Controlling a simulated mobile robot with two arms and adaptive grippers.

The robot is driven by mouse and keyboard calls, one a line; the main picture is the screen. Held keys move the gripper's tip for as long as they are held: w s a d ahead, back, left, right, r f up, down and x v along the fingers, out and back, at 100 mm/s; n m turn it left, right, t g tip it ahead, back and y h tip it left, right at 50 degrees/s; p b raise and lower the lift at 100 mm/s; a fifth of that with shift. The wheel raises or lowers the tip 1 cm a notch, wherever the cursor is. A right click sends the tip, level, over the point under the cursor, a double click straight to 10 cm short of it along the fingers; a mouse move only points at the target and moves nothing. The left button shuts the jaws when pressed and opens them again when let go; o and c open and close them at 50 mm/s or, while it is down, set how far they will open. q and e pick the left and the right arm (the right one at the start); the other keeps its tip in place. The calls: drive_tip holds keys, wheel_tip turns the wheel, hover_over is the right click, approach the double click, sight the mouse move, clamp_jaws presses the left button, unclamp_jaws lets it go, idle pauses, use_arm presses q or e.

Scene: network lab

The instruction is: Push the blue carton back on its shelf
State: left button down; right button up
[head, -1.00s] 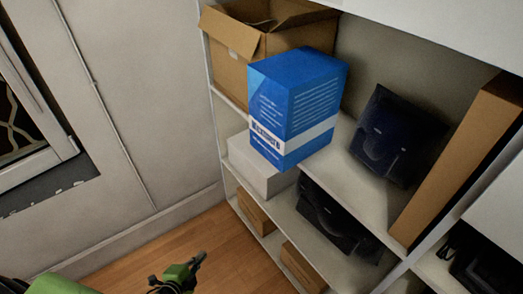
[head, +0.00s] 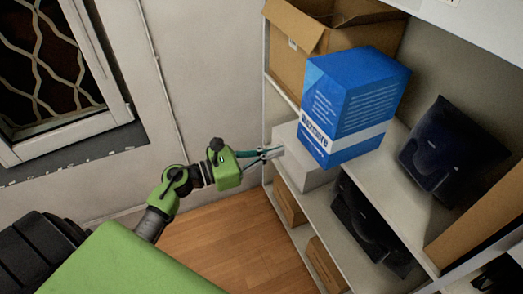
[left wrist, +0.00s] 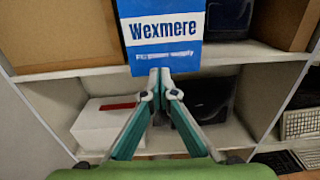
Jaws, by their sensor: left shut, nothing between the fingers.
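The blue carton (head: 348,105) with a white band stands on the upper shelf (head: 395,190) and juts out past its front edge. In the left wrist view the carton (left wrist: 163,30) shows its "Wexmere" label straight ahead. My left gripper (head: 272,152) is shut and empty, to the left of the carton's lower front. In the left wrist view the shut fingertips (left wrist: 159,75) appear just under the carton's lower edge; I cannot tell whether they touch it. My right gripper is not in view.
An open cardboard box (head: 325,40) stands behind the carton on the left. A dark device (head: 447,150) sits to the right on the same shelf. A white box (head: 300,160) and a black device (head: 365,225) are on the shelf below. The wooden floor (head: 230,250) is clear.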

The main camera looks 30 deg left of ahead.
sight(309, 141)
use_arm(q)
drive_tip(key=p+x, duration=0.1)
drive_tip(key=x, duration=0.5)
drive_tip(key=shift+w+d+r+p, duration=0.1)
drive_tip(key=shift+w+r+p, duration=0.05)
drive_tip(key=shift+p, duration=0.25)
drive_tip(key=shift+w+d, duration=0.4)
drive_tip(key=shift+w, duration=0.1)
drive_tip(key=b+x, duration=0.2)
drive_tip(key=x, duration=0.4)
drive_tip(key=b+x, duration=0.2)
drive_tip(key=x, duration=0.4)
drive_tip(key=shift+w+f, duration=0.1)
drive_tip(key=shift+f, duration=0.15)
